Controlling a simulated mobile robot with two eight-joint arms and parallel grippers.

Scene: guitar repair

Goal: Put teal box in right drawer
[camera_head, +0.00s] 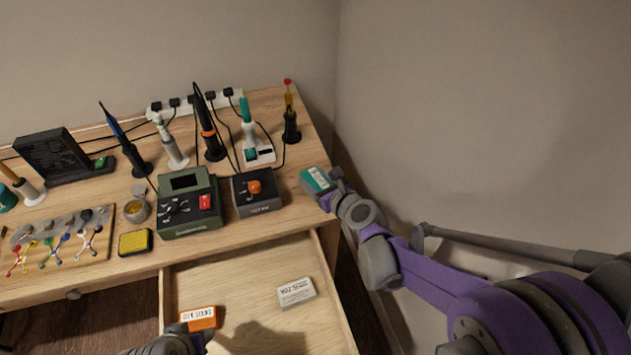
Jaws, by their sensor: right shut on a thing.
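The teal box (315,179), with a white label, is held in my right gripper (331,187) above the right edge of the desk. The gripper is shut on it. The right drawer (240,276) is pulled open below the desk front, down and left of the teal box. A white labelled box (296,291) lies in the drawer. My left gripper (190,331) is at the bottom edge, partly out of view, over the drawer's front left. An orange labelled box (198,318) is right at its fingers; I cannot tell whether it is gripped.
On the desk (110,188), a green device (188,205) and a dark box with an orange knob (257,190) stand near the front edge above the drawer. Soldering tools and cables stand behind. A yellow sponge (135,242) sits at the left. The drawer's back and middle floor are clear.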

